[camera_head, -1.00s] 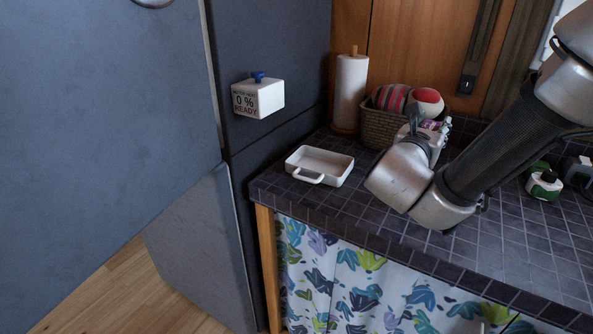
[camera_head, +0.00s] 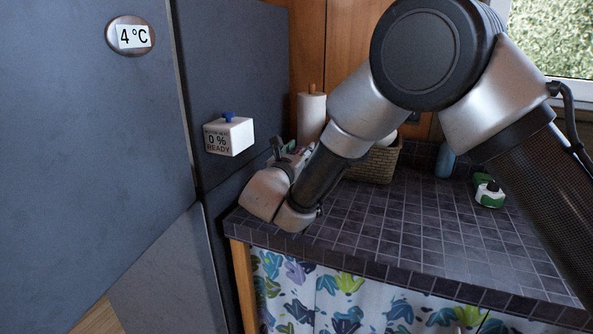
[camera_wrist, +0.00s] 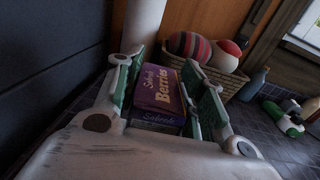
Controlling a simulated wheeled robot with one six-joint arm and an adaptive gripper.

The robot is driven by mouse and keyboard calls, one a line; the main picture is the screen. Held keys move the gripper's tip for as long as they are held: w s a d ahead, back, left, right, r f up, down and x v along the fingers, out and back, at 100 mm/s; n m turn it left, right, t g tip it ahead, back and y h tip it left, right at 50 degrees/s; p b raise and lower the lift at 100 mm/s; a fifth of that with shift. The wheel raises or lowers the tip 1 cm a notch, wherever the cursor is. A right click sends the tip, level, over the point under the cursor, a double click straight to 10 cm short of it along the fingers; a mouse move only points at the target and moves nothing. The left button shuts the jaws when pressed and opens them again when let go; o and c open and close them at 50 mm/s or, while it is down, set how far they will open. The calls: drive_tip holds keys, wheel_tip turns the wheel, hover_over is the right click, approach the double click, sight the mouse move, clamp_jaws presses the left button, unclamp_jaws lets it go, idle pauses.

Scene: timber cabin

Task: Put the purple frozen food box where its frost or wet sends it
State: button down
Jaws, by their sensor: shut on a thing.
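The purple box (camera_wrist: 158,88), printed "Berries", is between the fingers of my gripper (camera_wrist: 163,70) in the wrist view. The green-padded fingers are shut on its two sides. No frost or wet can be made out on the box at this size. In the head view my gripper (camera_head: 284,150) is above the counter's left end, close to the paper towel roll, and the box is mostly hidden by my wrist. The tall grey fridge (camera_head: 90,130) stands at the left with a "4°C" display (camera_head: 131,36) on its front.
A white block reading "0 % READY" (camera_head: 229,137) sticks out from the dark panel beside the counter. The paper towel roll (camera_head: 311,118) and a wicker basket (camera_head: 374,165) stand at the back. A green-and-white bottle (camera_head: 489,194) is at the right. The tiled counter (camera_head: 400,225) is clear in front.

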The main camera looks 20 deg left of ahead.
drive_tip(key=shift+d+f, duration=0.1)
drive_tip(key=shift+f, duration=1.75)
drive_tip(key=c, duration=0.9)
unclamp_jaws()
drive_tip(key=shift+f, duration=0.15)
drive_tip(key=shift+s, duration=0.1)
drive_tip(key=s, duration=1.1)
drive_tip(key=shift+s, duration=0.4)
